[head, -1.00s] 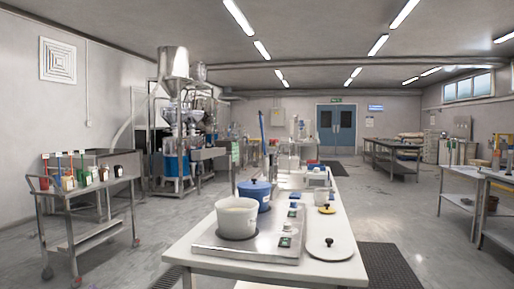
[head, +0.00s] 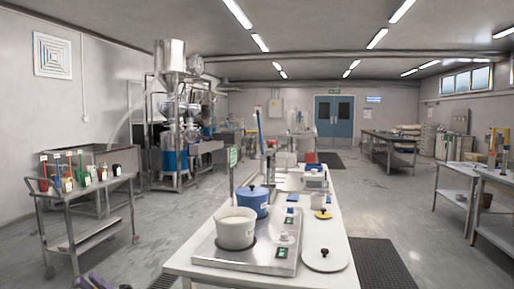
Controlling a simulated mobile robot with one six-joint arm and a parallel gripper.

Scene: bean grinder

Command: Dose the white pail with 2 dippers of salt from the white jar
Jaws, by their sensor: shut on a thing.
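A white open pail (head: 236,232) with pale contents stands on a steel plate at the near left of the white table. Beside and behind it is a blue pot (head: 252,203) with a blue lid and dark knob. A small white jar-like vessel (head: 318,201) stands farther right; I cannot tell whether it is the salt jar. A white round lid (head: 325,260) with a black knob lies at the table's near right. I cannot make out a dipper.
The steel plate (head: 275,262) has small dark-topped items on its right side. A yellow lid (head: 323,214) lies beyond it. A trolley (head: 90,195) with several coloured containers stands at left. Open floor lies between trolley and table; steel benches (head: 465,195) stand at right.

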